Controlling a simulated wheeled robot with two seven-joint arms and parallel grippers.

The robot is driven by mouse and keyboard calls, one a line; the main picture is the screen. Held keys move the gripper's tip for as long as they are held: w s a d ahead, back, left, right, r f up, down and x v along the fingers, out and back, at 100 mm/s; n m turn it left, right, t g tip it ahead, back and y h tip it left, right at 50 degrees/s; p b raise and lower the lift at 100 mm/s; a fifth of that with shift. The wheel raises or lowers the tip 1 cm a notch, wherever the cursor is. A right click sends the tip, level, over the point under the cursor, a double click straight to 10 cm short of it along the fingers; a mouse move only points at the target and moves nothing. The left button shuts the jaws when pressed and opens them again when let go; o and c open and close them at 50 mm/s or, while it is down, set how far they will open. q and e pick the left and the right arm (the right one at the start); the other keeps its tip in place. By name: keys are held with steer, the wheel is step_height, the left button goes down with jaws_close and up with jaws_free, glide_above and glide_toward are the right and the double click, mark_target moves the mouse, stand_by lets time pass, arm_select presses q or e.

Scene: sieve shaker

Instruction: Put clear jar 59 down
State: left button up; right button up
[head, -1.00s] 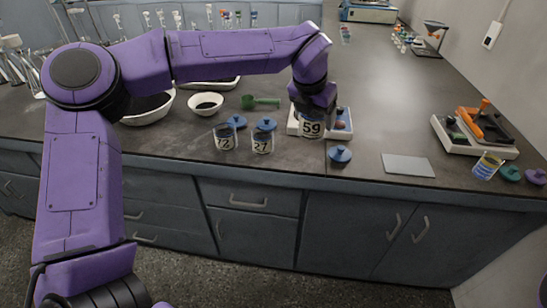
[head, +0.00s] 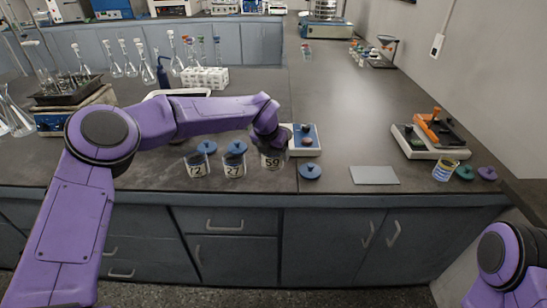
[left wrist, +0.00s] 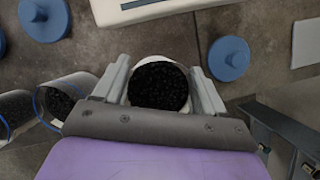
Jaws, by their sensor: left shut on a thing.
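Clear jar 59 (head: 273,161), lidless, stands upright in my left gripper (head: 267,143) near the front of the dark bench. In the left wrist view, the jar (left wrist: 160,85) holds black grains and sits between the two fingers of the left gripper (left wrist: 162,88), which is shut on it. Its base is level with or slightly above the bench; I cannot tell whether it touches. Jar 27 (head: 234,170) and jar 72 (head: 198,170) stand to its left. My right gripper is out of view.
A balance (head: 306,150) is just right of the jar, with a blue lid (head: 311,171) in front. Two blue lids (head: 236,148) (head: 207,147) lie behind the other jars. A grey plate (head: 374,176) lies farther right. Bare bench lies between lid and plate.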

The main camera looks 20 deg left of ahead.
mark_target(274, 160)
arm_select(q)
step_height(274, 160, down, 3)
steer(key=shift+w+r+p, duration=0.1)
steer(key=shift+w+p, duration=0.05)
steer(key=shift+p, duration=0.3)
steer(key=shift+f, duration=0.3)
steer(key=shift+f, duration=0.15)
steer(key=shift+f+b, duration=0.1)
steer(key=shift+b, duration=0.2)
steer(key=o, duration=1.7)
steer(key=shift+c, duration=0.2)
